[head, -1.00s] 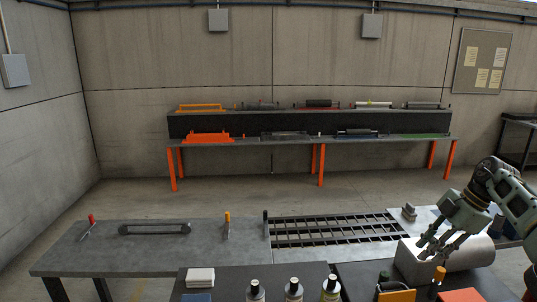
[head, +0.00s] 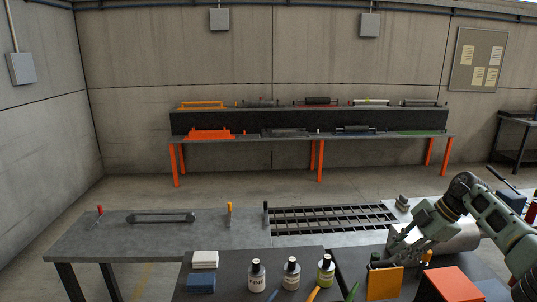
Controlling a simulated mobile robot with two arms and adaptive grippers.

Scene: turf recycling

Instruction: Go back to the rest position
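My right gripper (head: 398,249) is at the lower right, reached by an arm that comes in from the right edge. Its fingers look spread apart, and I see nothing held between them. It overlaps the left part of a grey metal cylinder (head: 462,238) in the picture; I cannot tell whether they touch. My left gripper is not in view.
A dark bench in front holds several bottles (head: 291,275), white cloths (head: 204,259), a blue block (head: 201,283), an orange plate (head: 384,284) and a red-orange box (head: 455,285). Beyond stand a grey table (head: 180,236), a grate (head: 330,219) and a roller shelf (head: 300,141).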

